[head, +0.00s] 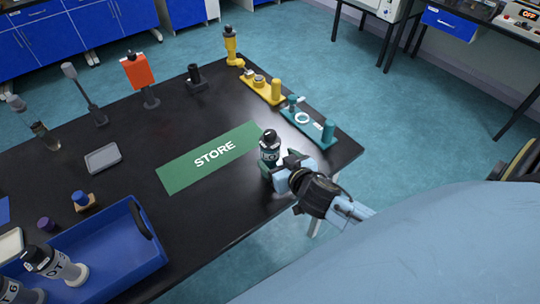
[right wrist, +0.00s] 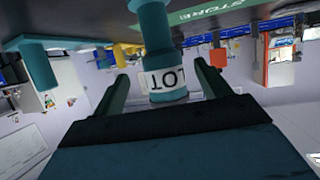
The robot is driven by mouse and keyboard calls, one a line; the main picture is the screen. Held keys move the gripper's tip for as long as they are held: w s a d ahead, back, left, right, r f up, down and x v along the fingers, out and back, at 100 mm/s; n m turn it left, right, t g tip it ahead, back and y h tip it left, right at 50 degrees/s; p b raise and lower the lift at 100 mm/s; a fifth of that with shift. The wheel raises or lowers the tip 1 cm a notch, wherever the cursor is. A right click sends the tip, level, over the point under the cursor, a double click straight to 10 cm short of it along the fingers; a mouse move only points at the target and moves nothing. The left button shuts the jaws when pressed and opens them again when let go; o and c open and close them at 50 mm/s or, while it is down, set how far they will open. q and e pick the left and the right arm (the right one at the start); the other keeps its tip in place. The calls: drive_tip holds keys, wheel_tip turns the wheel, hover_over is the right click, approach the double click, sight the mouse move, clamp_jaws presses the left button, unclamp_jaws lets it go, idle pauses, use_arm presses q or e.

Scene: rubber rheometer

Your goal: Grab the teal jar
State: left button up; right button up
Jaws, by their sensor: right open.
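The teal jar (head: 269,151) stands upright on the black table beside the right end of the green STORE mat (head: 210,159). It has a dark top and a white label. My right gripper (head: 276,172) is low at the jar's near side. In the right wrist view, the jar (right wrist: 163,75), its label partly reading "LOT", appears upside down between the two spread fingers. The fingers look apart from it on both sides. The jar's lower near side is hidden by the gripper in the head view. My left gripper is not in view.
A teal stand (head: 309,124) and a yellow stand (head: 262,88) are beyond the jar, near the table's right edge. A blue tray (head: 130,255) with bottles sits at the lower left. A grey dish (head: 102,158) is left of the mat. The mat is clear.

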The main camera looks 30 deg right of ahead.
drive_tip(key=x, duration=0.5)
drive_tip(key=shift+w+a+r, duration=0.15)
drive_tip(key=c, duration=1.2)
drive_tip(key=shift+r, duration=0.1)
